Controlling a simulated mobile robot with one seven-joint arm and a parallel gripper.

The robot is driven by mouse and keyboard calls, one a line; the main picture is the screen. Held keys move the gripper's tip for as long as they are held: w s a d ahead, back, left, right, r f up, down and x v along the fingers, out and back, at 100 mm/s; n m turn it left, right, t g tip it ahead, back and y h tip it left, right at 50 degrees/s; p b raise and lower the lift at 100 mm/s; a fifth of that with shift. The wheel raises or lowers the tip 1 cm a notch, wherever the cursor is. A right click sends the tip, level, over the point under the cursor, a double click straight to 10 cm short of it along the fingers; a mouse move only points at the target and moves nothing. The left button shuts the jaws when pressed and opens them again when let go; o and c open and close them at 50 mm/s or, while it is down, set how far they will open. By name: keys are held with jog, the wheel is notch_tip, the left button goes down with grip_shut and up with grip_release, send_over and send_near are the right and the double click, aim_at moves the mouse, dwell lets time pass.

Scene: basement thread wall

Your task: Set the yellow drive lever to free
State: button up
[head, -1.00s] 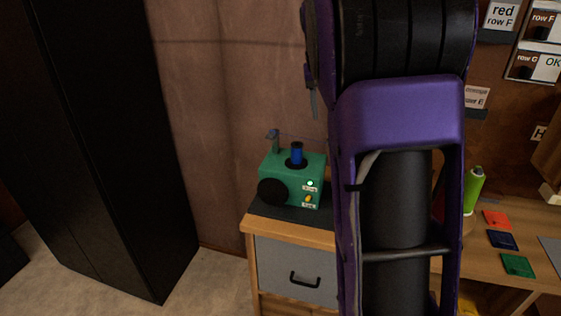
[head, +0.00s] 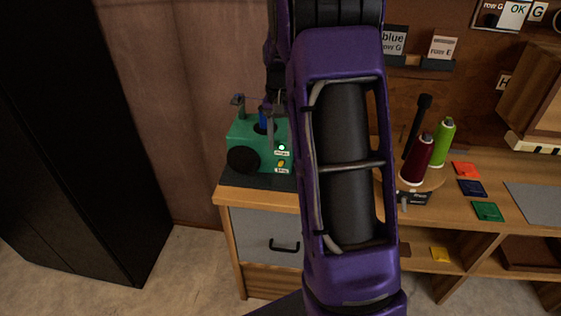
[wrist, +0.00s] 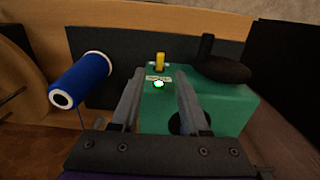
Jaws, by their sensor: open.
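The yellow drive lever (head: 281,163) is a small stub on the front of the green machine (head: 249,141), between two small labels too small to read. It also shows in the wrist view (wrist: 160,62), just beyond a lit green lamp (wrist: 158,85) and a white label. My gripper (wrist: 158,104) is open and empty. Its two fingers point toward the machine, with the lamp and lever seen between and beyond their tips. Nothing shows the fingers touching the lever.
A blue spool (wrist: 82,80) is left of the fingers in the wrist view. The machine's black wheel (head: 242,160) is at its front left. Red (head: 417,158) and green (head: 441,142) cones stand right of my arm. A black cabinet (head: 75,130) is at left.

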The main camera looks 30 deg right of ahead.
aim_at(281, 163)
notch_tip(281, 163, down, 6)
jog(key=shift+f+b, duration=0.2)
jog(key=shift+b, duration=0.2)
jog(key=shift+c, duration=0.2)
grip_shut()
